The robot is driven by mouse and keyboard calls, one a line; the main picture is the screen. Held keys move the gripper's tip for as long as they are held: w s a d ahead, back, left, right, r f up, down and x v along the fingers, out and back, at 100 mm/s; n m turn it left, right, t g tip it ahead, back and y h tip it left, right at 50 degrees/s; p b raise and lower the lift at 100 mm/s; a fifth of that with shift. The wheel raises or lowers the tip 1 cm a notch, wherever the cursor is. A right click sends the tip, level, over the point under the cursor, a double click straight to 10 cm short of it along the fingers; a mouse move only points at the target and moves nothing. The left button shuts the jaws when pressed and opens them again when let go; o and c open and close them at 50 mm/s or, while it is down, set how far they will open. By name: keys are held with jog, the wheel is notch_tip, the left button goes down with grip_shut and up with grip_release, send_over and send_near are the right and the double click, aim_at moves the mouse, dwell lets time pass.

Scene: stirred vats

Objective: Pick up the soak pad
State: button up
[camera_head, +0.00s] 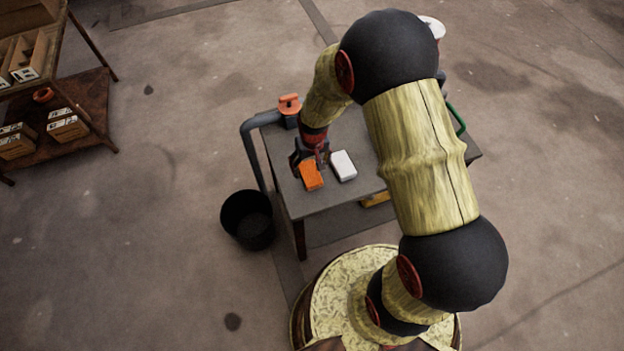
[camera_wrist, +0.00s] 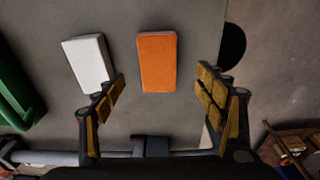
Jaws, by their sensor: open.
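Two small blocks lie side by side on the grey top of a cart (camera_head: 350,199): an orange one (camera_head: 312,177) and a white one (camera_head: 344,166). Neither is labelled, so I cannot tell by looks alone which is the soak pad. My gripper (camera_head: 309,157) is low over the cart top at the orange block. In the wrist view my gripper (camera_wrist: 163,98) is open and empty. The orange block (camera_wrist: 157,62) lies ahead, between the lines of the two fingers. The white block (camera_wrist: 88,62) is to its left, close to the left fingertip.
An orange object (camera_head: 289,103) sits at the cart's back left corner, by the grey handle. A green item (camera_wrist: 17,92) lies on the far left in the wrist view. A black bin (camera_head: 248,220) stands on the floor left of the cart. A wooden shelf (camera_head: 85,95) is farther left.

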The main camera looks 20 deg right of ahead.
aim_at(310, 173)
jog(key=shift+w+f, duration=0.15)
jog(key=shift+f, duration=0.25)
jog(key=shift+w+f+b, duration=0.15)
jog(key=shift+f+b, duration=0.25)
jog(key=shift+f, duration=0.45)
jog(key=f, duration=0.2)
jog(key=f+b, duration=0.2)
jog(key=f, duration=0.1)
jog(key=shift+w+d+f, duration=0.15)
jog(key=shift+w+f, duration=0.15)
jog(key=shift+w, duration=0.05)
jog(key=shift+r, duration=0.1)
jog(key=shift+c, duration=1.2)
jog(key=c, duration=1)
